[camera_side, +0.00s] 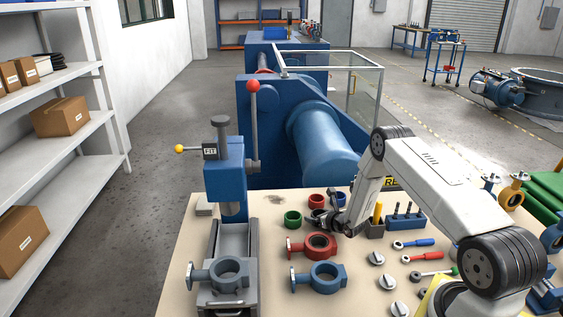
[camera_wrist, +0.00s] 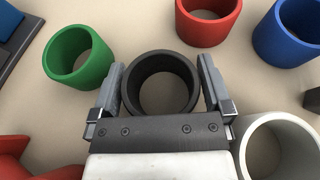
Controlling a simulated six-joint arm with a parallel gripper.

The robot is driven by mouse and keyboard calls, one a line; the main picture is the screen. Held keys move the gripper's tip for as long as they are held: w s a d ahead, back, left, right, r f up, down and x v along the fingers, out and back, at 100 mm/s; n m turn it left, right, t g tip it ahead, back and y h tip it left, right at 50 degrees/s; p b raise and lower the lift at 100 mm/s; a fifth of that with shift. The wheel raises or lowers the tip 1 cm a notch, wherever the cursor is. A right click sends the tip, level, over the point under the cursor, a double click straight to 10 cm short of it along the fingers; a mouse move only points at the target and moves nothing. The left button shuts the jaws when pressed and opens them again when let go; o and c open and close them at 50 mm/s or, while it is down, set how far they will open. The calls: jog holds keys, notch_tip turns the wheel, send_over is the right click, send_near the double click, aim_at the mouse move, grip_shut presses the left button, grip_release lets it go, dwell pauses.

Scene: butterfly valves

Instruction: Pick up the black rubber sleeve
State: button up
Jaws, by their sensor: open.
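The black rubber sleeve (camera_wrist: 160,64) is a short, dark, hollow ring standing upright on the beige table in the wrist view. My gripper (camera_wrist: 160,75) is open, with one finger on the left and one on the right of the sleeve. Whether the fingers touch its wall I cannot tell. In the side view my gripper (camera_side: 330,222) is low over the table, beside the red and green sleeves, and it mostly hides the black sleeve there.
Close around stand a green sleeve (camera_wrist: 78,57), a red sleeve (camera_wrist: 208,20), a blue sleeve (camera_wrist: 289,32) and a white sleeve (camera_wrist: 278,148). Red (camera_side: 313,245) and blue (camera_side: 319,277) valve bodies lie nearer the front. A blue press (camera_side: 226,180) stands at left.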

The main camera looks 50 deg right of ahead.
jog(key=c, duration=1)
jog(key=shift+o, duration=0.2)
jog(key=shift+r, duration=0.2)
jog(key=shift+r, duration=0.85)
jog(key=s+a+r, duration=0.6)
jog(key=s+r, duration=0.5)
jog(key=s, duration=0.1)
jog(key=shift+s, duration=0.3)
jog(key=shift+a, duration=0.1)
